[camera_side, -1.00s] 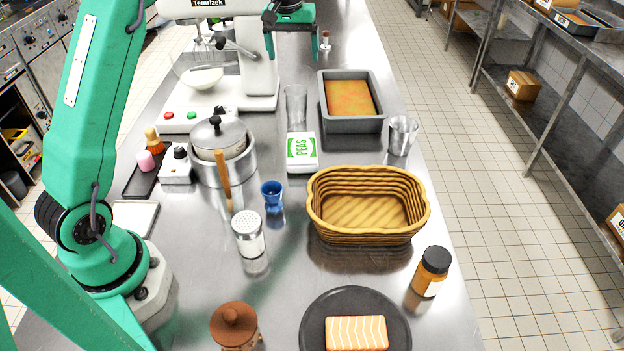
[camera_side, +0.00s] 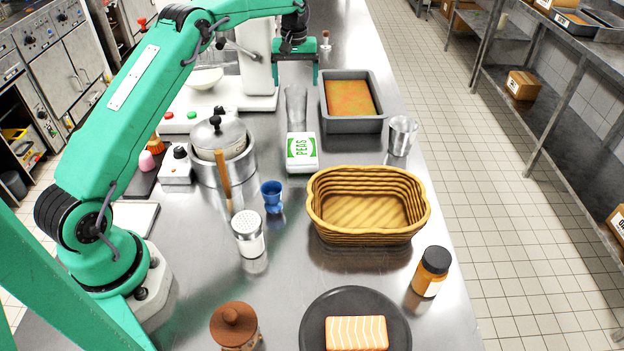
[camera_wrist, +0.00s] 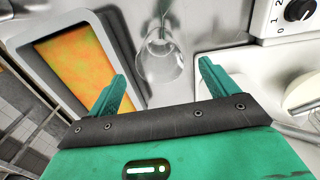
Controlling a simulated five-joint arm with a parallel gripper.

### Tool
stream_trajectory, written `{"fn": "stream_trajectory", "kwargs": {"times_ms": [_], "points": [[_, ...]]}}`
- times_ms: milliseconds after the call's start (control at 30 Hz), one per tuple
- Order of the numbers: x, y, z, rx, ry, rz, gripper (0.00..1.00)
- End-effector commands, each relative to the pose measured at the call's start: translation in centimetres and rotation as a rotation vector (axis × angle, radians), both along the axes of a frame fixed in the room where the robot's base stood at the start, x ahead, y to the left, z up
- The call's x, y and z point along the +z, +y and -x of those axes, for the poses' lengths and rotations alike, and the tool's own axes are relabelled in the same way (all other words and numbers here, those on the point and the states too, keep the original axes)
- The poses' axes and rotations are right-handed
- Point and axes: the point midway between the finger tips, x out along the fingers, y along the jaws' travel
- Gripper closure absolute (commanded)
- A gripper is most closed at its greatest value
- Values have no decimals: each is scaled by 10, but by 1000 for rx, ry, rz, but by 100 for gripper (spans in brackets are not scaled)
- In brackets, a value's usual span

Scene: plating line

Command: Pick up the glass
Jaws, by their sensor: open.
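A tall clear glass (camera_side: 296,104) stands upright on the steel counter, behind the peas box and left of the grey baking pan. My gripper (camera_side: 295,80) is open and empty above and behind the glass in the side view, its fingers pointing down. In the wrist view the glass (camera_wrist: 160,60) appears between and beyond the two fingertips of my gripper (camera_wrist: 163,72). I see no contact between fingers and glass.
The baking pan (camera_side: 352,126) stands close on the right, the white mixer (camera_side: 259,70) on the left. A peas box (camera_side: 302,165) stands just in front. A metallic tumbler (camera_side: 402,137), a wicker basket (camera_side: 367,232) and a lidded pot (camera_side: 237,170) are nearby.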

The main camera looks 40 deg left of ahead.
Motion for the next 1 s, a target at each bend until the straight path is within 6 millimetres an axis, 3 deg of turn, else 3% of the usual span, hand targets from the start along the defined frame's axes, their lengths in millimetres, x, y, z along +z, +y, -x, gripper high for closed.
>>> {"fn": "stream_trajectory", "kwargs": {"times_ms": [200, 567, 1000], "points": [[-18, 0, 0, -1, 1, 0, 14], [-27, 0, 1, -1, 2, 1, 14], [-70, 0, 2, -1, 1, 0, 14]]}}
